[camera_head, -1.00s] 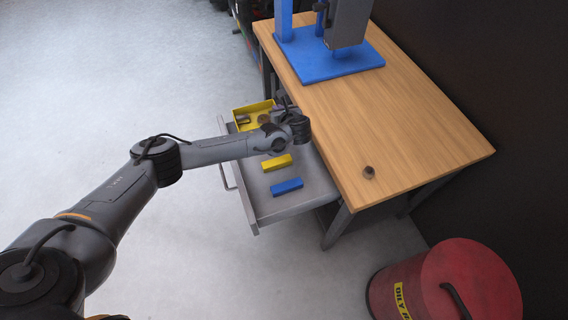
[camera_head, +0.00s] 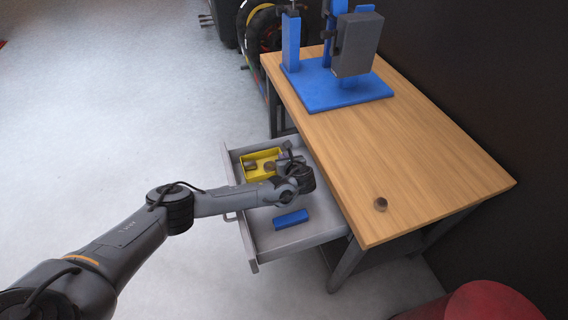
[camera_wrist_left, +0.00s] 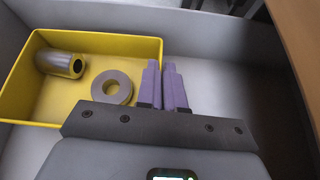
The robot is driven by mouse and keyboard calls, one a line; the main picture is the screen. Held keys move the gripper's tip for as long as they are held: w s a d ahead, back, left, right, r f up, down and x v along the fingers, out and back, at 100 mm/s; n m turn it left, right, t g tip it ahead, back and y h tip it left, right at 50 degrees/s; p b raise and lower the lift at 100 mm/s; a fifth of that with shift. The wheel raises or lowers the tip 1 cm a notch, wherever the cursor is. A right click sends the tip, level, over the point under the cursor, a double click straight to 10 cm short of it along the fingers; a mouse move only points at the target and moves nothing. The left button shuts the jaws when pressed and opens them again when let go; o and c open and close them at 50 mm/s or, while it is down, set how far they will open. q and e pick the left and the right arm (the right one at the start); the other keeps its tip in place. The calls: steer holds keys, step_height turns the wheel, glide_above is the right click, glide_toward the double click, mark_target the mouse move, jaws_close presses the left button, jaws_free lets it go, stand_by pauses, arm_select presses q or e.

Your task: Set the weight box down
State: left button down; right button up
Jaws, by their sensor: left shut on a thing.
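The weight box (camera_head: 246,172) is a yellow open tray inside the pulled-out drawer area, at its far left part in the head view. In the left wrist view, the weight box (camera_wrist_left: 20,95) holds a metal cylinder (camera_wrist_left: 60,64) and a flat grey ring (camera_wrist_left: 112,88). My left gripper (camera_wrist_left: 164,72) has its purple fingers closed at the box's right wall; in the head view my left wrist hides the fingers. Whether the box's underside touches the drawer floor cannot be told. My right gripper is not in view.
The grey drawer (camera_head: 252,240) holds a blue block (camera_head: 290,219) near its front. A red bin (camera_head: 480,305) is at lower right.

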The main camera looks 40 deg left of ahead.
arm_select(q)
steer(key=shift+f, duration=0.5)
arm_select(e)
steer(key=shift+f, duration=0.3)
arm_select(q)
steer(key=shift+f, duration=0.1)
steer(key=c, duration=1.3)
jaws_free()
